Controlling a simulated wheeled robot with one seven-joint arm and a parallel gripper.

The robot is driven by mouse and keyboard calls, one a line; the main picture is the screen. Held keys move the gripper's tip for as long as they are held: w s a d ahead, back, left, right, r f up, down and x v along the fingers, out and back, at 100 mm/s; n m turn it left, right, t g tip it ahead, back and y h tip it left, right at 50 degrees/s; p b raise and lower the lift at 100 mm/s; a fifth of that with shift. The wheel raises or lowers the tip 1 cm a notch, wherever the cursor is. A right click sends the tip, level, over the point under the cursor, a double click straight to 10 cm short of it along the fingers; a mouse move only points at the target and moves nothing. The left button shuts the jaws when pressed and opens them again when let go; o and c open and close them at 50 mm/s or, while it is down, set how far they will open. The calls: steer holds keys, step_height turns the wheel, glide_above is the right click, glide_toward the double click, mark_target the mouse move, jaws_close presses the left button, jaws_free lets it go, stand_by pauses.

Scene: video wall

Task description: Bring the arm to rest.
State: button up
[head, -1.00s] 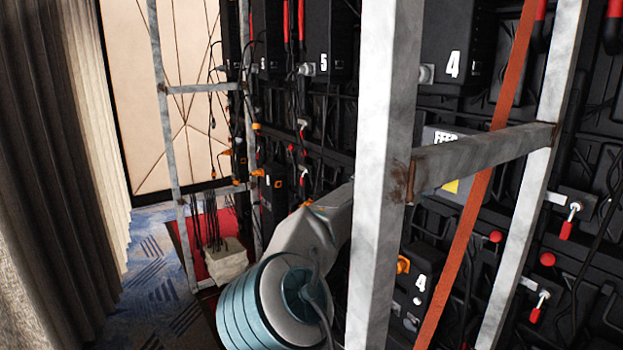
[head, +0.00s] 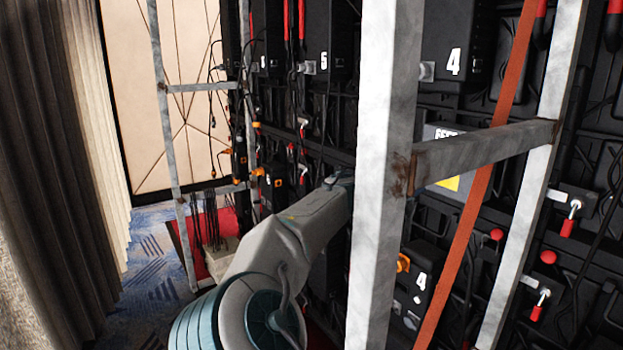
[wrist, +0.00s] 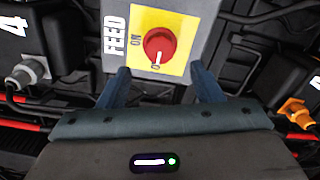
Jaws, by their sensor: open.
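My gripper (wrist: 160,88) shows in the wrist view with its two blue-grey fingers apart and nothing between them. Just beyond the fingertips is a grey feed box (wrist: 115,40) with a yellow plate and a red rotary knob (wrist: 160,45). The knob's white mark points down to the 0. In the head view the feed box (head: 440,135) is partly hidden behind the frame's post and crossbar. My arm (head: 300,235) reaches up from the bottom and passes behind the upright post, which hides my gripper there.
A grey metal post (head: 380,170), a crossbar (head: 485,155) and an orange strap (head: 475,200) stand close to my arm. Cables and black panel boxes fill the wall. A curtain (head: 60,180) hangs at left, with carpeted floor (head: 155,280) between.

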steer(key=v, duration=0.7)
steer(key=w+d+m+p, duration=0.2)
steer(key=w+d+m, duration=0.5)
steer(key=d+m, duration=0.4)
steer(key=shift+w+d+m+p, duration=0.25)
steer(key=shift+w+m+p, duration=0.1)
steer(key=shift+m, duration=1.75)
